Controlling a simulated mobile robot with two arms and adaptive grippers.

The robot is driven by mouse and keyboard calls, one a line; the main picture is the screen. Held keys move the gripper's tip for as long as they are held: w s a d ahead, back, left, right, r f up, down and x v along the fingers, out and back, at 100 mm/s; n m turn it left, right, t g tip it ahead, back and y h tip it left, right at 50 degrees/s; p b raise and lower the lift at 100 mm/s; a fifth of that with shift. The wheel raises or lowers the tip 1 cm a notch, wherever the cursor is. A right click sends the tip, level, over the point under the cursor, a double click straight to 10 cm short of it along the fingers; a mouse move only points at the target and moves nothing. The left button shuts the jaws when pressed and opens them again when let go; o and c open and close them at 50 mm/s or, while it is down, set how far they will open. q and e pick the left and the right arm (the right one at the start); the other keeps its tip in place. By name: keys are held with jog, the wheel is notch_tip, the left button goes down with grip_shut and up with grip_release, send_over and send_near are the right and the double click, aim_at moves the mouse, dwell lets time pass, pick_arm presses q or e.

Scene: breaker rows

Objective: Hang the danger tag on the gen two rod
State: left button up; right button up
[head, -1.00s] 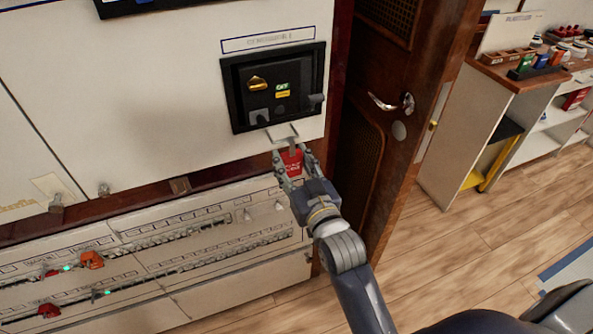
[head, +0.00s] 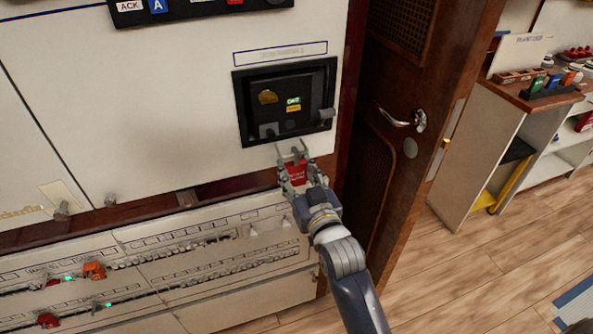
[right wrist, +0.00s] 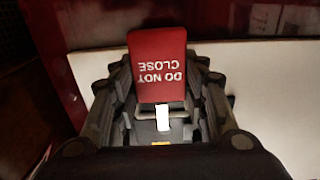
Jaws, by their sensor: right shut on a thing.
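The red danger tag (head: 297,174) is held in my right gripper (head: 300,178), just below the black breaker panel. In the right wrist view the tag (right wrist: 157,65) stands between the fingers with "DO NOT CLOSE" upside down and a pale strip below it. The label above the panel is too blurred to read, so I cannot confirm the gen two rod. My left gripper is not in view.
Below is a sloped cabinet front (head: 230,265) with rows of breakers and orange-red handles (head: 94,270). A brown wooden door (head: 405,150) with a metal handle stands just right of the panel. A shelf unit (head: 480,150) is further right, with open floor before it.

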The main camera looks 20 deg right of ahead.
jog(key=o, duration=1.1)
jog(key=shift+o, duration=0.2)
jog(key=shift+s, duration=0.1)
